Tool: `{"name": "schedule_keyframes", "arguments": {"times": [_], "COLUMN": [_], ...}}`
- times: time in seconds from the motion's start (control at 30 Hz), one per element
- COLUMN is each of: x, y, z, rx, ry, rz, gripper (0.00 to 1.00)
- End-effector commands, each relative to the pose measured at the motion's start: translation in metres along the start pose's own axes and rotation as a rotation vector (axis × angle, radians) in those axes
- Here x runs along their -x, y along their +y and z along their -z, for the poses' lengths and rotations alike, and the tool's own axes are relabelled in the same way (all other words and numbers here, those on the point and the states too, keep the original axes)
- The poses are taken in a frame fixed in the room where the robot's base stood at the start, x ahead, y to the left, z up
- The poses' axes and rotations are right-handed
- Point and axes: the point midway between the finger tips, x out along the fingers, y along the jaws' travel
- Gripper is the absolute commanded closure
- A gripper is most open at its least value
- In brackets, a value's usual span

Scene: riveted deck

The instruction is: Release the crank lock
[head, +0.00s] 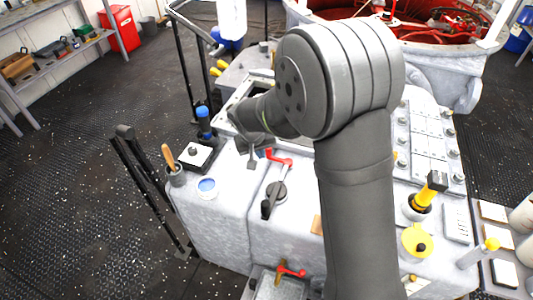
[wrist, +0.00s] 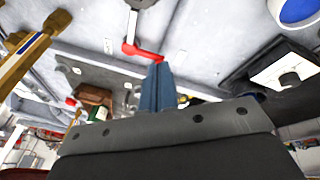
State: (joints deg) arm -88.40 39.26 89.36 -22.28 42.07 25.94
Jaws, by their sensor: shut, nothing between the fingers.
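A bent red lever (head: 280,160) stands out from a round grey hub (head: 278,190) on the pale console top. A black grip (head: 267,208) shows on the hub's near side. I cannot tell which part is the crank lock. My gripper (head: 252,163) is shut and empty, just left of the red lever's free end. In the wrist view the shut blue-grey fingertips (wrist: 157,72) appear close to the end of the red lever (wrist: 142,51). I cannot tell whether they touch it. The grey hub is partly cut off at the wrist view's top edge.
A second red lever (head: 290,271) sits on a lower box at the front. A yellow handle (head: 427,193) stands right. My arm hides the console's middle.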

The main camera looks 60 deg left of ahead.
Motion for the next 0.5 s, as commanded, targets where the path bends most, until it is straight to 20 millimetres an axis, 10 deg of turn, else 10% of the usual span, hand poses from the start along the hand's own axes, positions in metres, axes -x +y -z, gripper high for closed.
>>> {"name": "schedule_keyframes", "arguments": {"times": [0.5], "x": [-0.0010], "y": [0.0046], "z": [0.0023], "rx": [-0.436], "ry": [0.089], "rz": [0.085], "gripper": [1.00]}}
